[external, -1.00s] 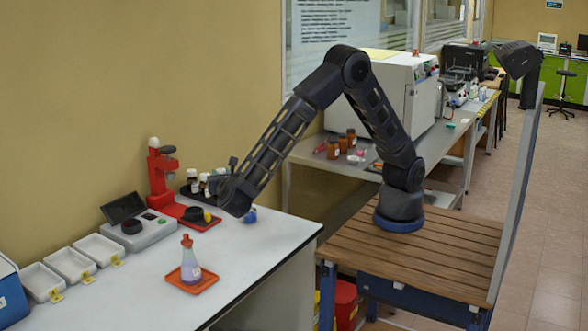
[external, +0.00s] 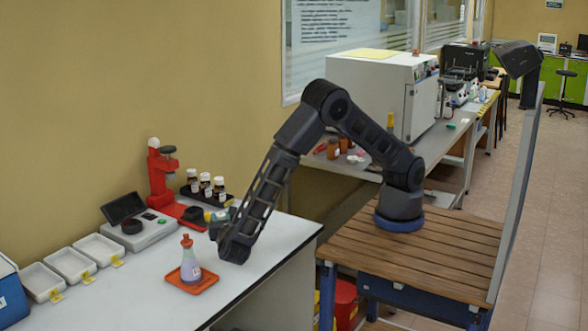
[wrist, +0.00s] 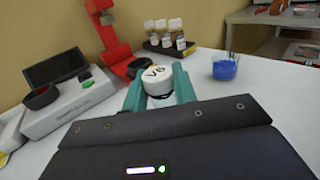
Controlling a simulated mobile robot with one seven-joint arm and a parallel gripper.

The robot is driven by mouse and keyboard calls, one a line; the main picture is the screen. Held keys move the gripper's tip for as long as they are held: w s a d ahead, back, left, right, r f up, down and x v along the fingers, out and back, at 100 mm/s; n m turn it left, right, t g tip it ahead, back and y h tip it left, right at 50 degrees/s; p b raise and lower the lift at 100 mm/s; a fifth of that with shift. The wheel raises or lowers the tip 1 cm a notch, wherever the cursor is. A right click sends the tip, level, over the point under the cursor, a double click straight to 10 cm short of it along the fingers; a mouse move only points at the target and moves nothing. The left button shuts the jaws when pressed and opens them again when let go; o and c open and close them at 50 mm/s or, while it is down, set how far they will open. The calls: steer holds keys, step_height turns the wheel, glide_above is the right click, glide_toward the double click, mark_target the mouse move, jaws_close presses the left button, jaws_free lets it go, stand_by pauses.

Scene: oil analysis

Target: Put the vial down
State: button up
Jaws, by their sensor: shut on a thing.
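A vial with a white cap marked V6 (wrist: 155,76) is held between the teal fingers of my gripper (wrist: 158,88) in the wrist view. The cap faces the camera and its body is mostly hidden below. In the external view, my gripper (external: 216,220) is low over the white table, right of the red press, and the arm hides much of the grip. I cannot tell whether the vial touches the table. A dark tray (external: 232,199) with white-capped vials (external: 205,182) stands behind; it also shows in the wrist view (wrist: 183,53).
The red press (external: 160,178) and the scale (external: 150,233) stand left of my gripper. A flask (external: 189,262) on an orange tray (external: 206,285) is in front. A blue cup (wrist: 225,69) is to the right in the wrist view. The table's front right is clear.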

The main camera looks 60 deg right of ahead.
steer(key=shift+f, duration=2)
steer(key=shift+f, duration=0.1)
steer(key=o, duration=1)
steer(key=shift+c, duration=0.2)
steer(key=shift+s+a, duration=0.15)
steer(key=v, duration=1.1)
steer(key=shift+s+a, duration=0.15)
steer(key=shift+s, duration=0.15)
